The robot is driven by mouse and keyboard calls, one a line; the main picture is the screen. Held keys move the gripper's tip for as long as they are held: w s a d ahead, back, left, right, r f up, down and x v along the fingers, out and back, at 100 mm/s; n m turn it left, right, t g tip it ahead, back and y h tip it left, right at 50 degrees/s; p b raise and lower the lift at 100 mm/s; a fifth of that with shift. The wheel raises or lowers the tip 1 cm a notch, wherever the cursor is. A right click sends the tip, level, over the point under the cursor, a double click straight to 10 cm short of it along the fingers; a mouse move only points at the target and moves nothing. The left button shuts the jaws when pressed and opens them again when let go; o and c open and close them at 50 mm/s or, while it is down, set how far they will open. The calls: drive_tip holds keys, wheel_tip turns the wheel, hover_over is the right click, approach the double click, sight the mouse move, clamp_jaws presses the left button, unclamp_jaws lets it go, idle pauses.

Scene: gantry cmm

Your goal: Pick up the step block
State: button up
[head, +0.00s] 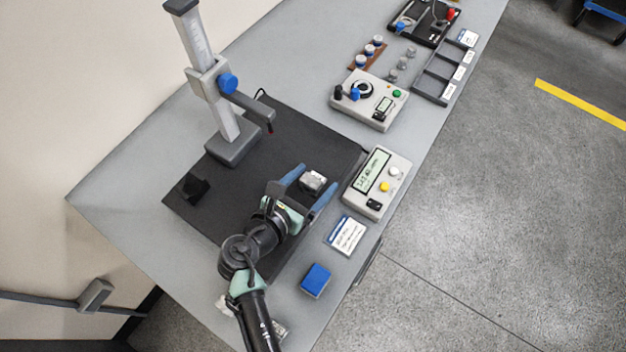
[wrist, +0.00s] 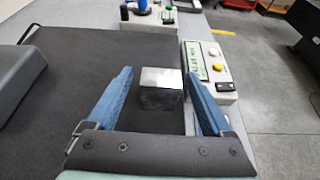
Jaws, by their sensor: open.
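The step block (head: 313,179), a small silver metal block, sits on the dark surface plate (head: 240,205) near its right edge. In the wrist view the step block (wrist: 161,85) stands between my gripper's two blue fingers, with its bright top and darker front face showing. My gripper (head: 318,178) is open around the block. In the wrist view my gripper (wrist: 160,74) shows a gap on each side of the block, wider on the left. The block's underside is hidden.
A height gauge (head: 213,90) stands on the plate's far side, and a small black block (head: 194,187) lies left. A display unit (head: 377,183) stands close right of the gripper. A label card (head: 346,235) and a blue box (head: 315,280) lie on the bench nearby.

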clamp_jaws()
idle(0.3)
